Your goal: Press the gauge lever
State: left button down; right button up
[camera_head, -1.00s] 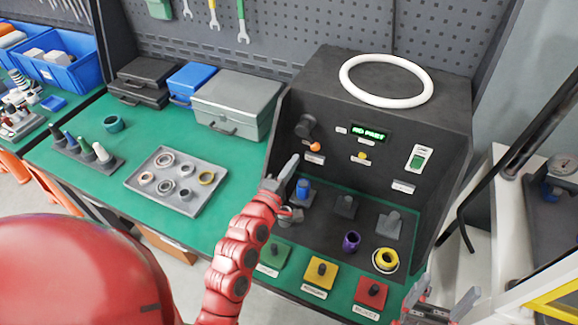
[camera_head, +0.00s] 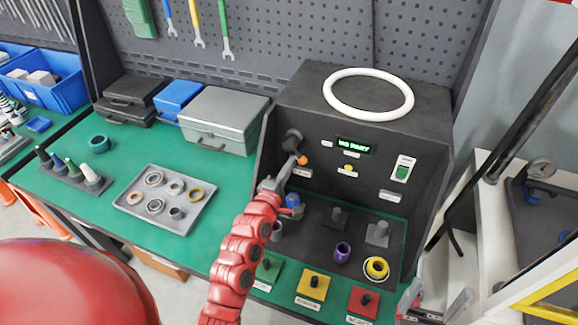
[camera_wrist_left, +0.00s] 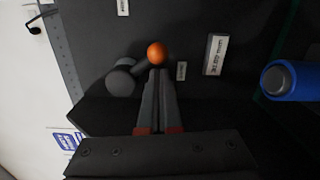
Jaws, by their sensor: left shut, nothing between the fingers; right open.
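The gauge lever has an orange ball tip (camera_head: 303,160) on a dark round hub (camera_head: 292,139), set on the panel of the black test station (camera_head: 362,190). In the left wrist view the orange ball (camera_wrist_left: 156,53) sits just beyond my left fingertips. My left gripper (camera_head: 287,166) is shut and empty, its tips close to the ball. It also shows in the left wrist view (camera_wrist_left: 157,76); I cannot tell whether it touches the lever. My right gripper (camera_head: 436,300) is open and empty at the lower right. A green display reads NO PART (camera_head: 355,145).
A blue fixture (camera_head: 293,206) stands on the station floor below my left gripper. Purple (camera_head: 342,252) and yellow (camera_head: 376,267) rings sit to its right. A grey tray (camera_head: 166,199) of rings lies left. A white ring (camera_head: 368,93) rests on top.

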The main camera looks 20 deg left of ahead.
aim_at(302, 162)
pick_arm(q)
jog(key=shift+d+r+n, duration=0.15)
jog(key=shift+d+n, duration=0.1)
jog(key=shift+n, duration=0.55)
jog(key=d+n, duration=0.1)
jog(key=n, duration=0.1)
jog(key=r+n, duration=0.1)
jog(key=n, duration=0.2)
jog(key=d+r+n, duration=0.1)
jog(key=n, duration=0.1)
jog(key=shift+d+r+n, duration=0.1)
jog(key=shift+d+n, duration=0.25)
jog(key=shift+n, duration=0.05)
jog(key=shift+d+r, duration=0.15)
jog(key=shift+r, duration=0.1)
jog(key=shift+s, duration=0.1)
dwell(0.3)
